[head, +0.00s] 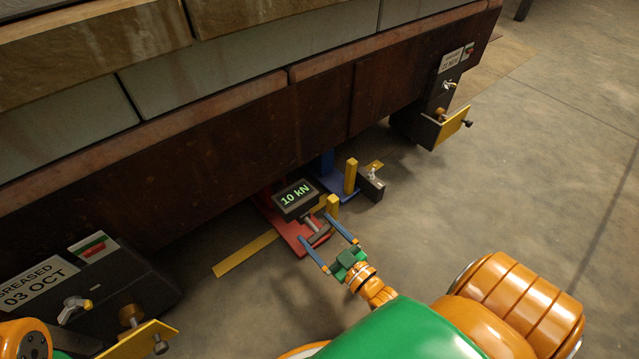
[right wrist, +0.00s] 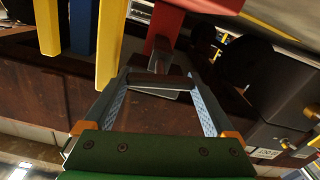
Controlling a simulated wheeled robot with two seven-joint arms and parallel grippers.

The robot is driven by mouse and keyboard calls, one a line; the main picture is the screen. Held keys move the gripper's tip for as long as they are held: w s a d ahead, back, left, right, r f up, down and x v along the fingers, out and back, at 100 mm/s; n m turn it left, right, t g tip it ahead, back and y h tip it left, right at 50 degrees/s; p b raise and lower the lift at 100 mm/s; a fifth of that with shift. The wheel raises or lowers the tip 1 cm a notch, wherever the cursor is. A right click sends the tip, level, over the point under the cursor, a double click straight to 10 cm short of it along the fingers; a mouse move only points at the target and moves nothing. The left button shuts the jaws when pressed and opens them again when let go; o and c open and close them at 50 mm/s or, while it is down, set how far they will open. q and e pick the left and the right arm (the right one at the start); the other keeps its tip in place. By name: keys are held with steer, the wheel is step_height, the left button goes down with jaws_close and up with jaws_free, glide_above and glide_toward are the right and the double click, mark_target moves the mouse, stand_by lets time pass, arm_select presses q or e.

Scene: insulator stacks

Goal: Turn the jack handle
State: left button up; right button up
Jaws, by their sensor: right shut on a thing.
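The red jack (head: 290,228) stands on the floor under the edge of the dark beam, with a display (head: 296,199) reading 10 kN. Its short grey handle (head: 319,237) sticks out toward me and lies between the fingers of my right gripper (head: 317,226). In the right wrist view the grey handle (right wrist: 160,82) crosses between the fingertips of the right gripper (right wrist: 158,88), below the red jack part (right wrist: 163,30). The right gripper is shut on the handle. My left gripper is out of view.
A blue jack (head: 340,185) with a yellow post (head: 350,176) stands just behind. A yellow post (head: 333,206) rises close beside the right fingers. Dark brackets with yellow plates (head: 140,340) stand left and right (head: 453,124). Floor at right is clear.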

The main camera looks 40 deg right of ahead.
mark_target(322, 236)
steer(key=shift+m, duration=0.5)
steer(key=o, duration=1.1)
steer(key=shift+c, duration=0.2)
steer(key=s, duration=0.2)
steer(key=s+p, duration=0.1)
steer(key=s, duration=0.3)
steer(key=shift+s+d+p, duration=0.25)
steer(key=shift+s+p, duration=0.05)
steer(key=shift+p, duration=0.05)
steer(key=shift+s, duration=0.25)
